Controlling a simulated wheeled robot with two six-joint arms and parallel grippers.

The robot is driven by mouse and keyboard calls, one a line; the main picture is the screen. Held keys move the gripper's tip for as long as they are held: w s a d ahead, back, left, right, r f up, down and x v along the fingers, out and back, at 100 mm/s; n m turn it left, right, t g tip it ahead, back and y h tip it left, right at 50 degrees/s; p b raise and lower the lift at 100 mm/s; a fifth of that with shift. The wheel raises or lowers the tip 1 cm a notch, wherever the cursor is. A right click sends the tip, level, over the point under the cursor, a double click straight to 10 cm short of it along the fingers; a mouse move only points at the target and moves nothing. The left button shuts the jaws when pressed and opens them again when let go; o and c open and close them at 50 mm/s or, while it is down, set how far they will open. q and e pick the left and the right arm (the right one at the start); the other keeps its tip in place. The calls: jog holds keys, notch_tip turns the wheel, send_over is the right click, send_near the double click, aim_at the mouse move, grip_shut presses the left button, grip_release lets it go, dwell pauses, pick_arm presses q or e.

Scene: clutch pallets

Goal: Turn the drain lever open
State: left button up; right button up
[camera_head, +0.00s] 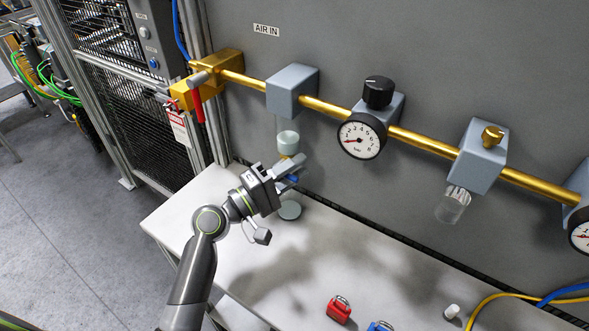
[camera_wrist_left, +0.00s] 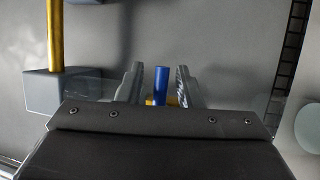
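The drain lever is a blue bar (camera_wrist_left: 160,85) in the left wrist view, standing between the two fingers of my left gripper (camera_wrist_left: 159,88), with a gap on each side. A yellow brass part shows behind the lever's base. In the head view my left gripper (camera_head: 292,171) is at the drain below the pale filter bowl (camera_head: 288,141), which hangs under the left grey block (camera_head: 292,90). Only a small bit of blue shows there; the fingers hide most of the lever. My left gripper is open. My right gripper is not in view.
A pale round dish (camera_head: 290,210) stands on the white table (camera_head: 185,210) below the gripper. A red-handled valve (camera_head: 197,105) with a tag is at left. A gauge (camera_head: 362,136) is right on the brass pipe (camera_head: 425,142). A red padlock (camera_head: 339,310) lies in front.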

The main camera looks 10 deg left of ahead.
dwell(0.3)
pick_arm(q)
jog(key=b+v, duration=0.8)
jog(key=v, duration=0.9)
jog(key=shift+s+b, duration=0.2)
jog(key=shift+b, duration=0.2)
jog(key=shift+a, duration=0.15)
